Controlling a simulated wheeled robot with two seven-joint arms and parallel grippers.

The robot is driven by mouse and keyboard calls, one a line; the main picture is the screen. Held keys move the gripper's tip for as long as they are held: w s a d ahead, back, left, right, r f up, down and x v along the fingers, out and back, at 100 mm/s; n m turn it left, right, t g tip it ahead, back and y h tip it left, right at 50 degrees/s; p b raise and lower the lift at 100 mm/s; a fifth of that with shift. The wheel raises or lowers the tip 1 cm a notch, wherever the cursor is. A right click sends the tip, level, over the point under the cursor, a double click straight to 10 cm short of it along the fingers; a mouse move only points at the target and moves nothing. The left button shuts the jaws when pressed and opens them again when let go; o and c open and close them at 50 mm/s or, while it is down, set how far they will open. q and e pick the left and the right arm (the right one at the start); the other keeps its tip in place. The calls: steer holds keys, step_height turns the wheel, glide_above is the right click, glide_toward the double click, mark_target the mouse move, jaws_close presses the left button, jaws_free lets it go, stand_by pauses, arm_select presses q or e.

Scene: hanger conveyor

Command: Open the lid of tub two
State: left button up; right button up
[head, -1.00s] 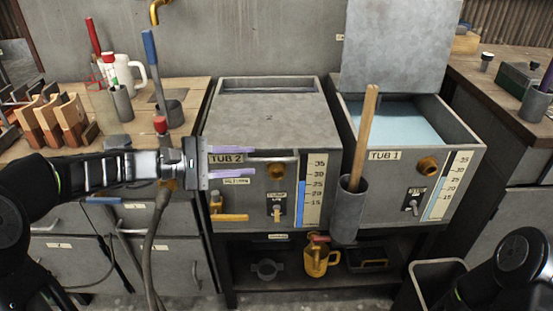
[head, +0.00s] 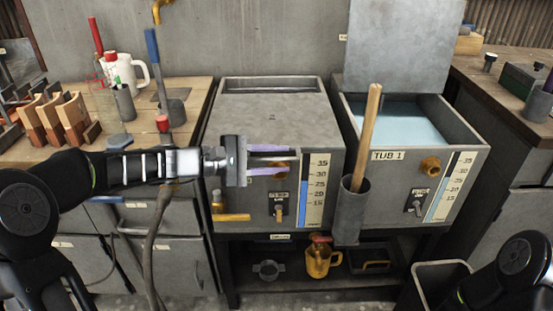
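Tub two is the grey box (head: 222,117) in the middle, and its grey lid (head: 285,107) lies flat and closed on top. A pale horizontal handle (head: 296,158) at the front below the lid is mostly hidden by my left gripper (head: 270,160). That gripper points right, with its two purple fingers apart, one above the other, in front of the handle. The handle's line runs between the fingers; I cannot tell whether they touch it. The TUB 2 label is covered by the gripper. My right arm shows at the lower right, but its gripper is out of view.
Tub one (head: 465,133) stands at the right with its lid (head: 395,50) raised upright and bluish liquid inside. A grey holder (head: 350,208) with a wooden stick (head: 366,135) hangs between the tubs. A yellow jug (head: 319,262) sits on the shelf below. A cluttered bench (head: 190,130) lies left.

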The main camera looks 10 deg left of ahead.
arm_select(q)
steer(key=shift+c, duration=0.3)
jaws_close()
stand_by(1.0)
